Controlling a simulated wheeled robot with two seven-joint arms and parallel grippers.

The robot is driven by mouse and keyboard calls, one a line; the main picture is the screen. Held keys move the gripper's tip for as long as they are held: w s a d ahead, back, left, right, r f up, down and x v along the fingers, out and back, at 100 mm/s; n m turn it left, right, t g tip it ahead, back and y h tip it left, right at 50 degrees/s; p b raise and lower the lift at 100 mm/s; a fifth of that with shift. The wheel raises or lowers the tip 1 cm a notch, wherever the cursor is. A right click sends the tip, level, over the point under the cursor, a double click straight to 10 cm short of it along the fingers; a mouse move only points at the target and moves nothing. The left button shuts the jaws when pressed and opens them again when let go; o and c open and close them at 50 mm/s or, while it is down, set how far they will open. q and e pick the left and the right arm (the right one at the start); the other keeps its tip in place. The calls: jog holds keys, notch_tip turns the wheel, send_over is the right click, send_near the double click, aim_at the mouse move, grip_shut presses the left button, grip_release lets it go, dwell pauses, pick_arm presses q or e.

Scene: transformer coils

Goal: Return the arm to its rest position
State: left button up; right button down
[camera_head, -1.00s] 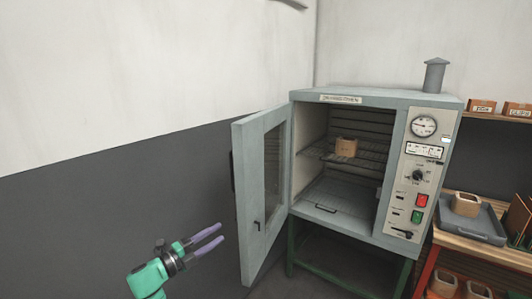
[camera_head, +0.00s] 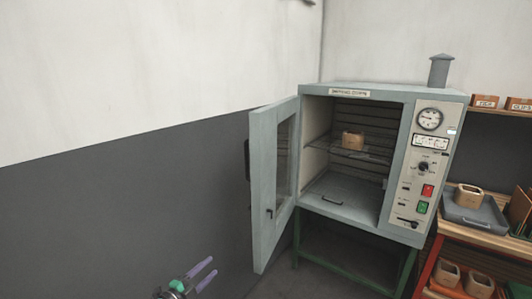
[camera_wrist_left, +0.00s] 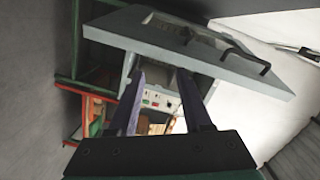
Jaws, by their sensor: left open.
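My left gripper (camera_head: 203,274) is low in the head view, left of the oven's open door (camera_head: 273,190). Its two purple fingers are apart with nothing between them. In the left wrist view the fingers of my left gripper (camera_wrist_left: 155,100) are also spread and empty, and the oven door (camera_wrist_left: 190,40) with its dark handle crosses beyond them. The gripper is apart from the door. My right gripper is in neither view.
The drying oven (camera_head: 365,93) stands open, with a tan coil (camera_head: 353,140) on its wire shelf. At right, a grey tray (camera_head: 482,227) holding another coil is on a wooden-topped bench. Clear floor and wall lie left of the door.

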pick_arm(q)
jog(key=s+a+f+n+g+y, duration=0.35)
jog(key=s+f+n, duration=0.25)
jog(key=s+f, duration=0.7)
jog(key=s+a+f+n+g+y, duration=0.2)
jog(key=s+a+f+n+y, duration=0.3)
jog(key=s+f, duration=0.8)
jog(key=s+f+n+g, duration=0.2)
jog(key=s+f, duration=0.2)
jog(key=s, duration=0.5)
jog(key=s+f+n+g, duration=0.2)
jog(key=s+f, duration=0.3)
jog(key=s, duration=0.4)
jog(key=s+f+n+g, duration=0.2)
jog(key=s+f+g, duration=0.2)
jog(key=s, duration=0.6)
jog(key=shift+f, duration=0.5)
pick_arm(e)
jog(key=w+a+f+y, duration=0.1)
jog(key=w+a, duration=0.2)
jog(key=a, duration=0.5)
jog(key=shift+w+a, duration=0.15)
pick_arm(q)
jog(key=shift+d, duration=0.1)
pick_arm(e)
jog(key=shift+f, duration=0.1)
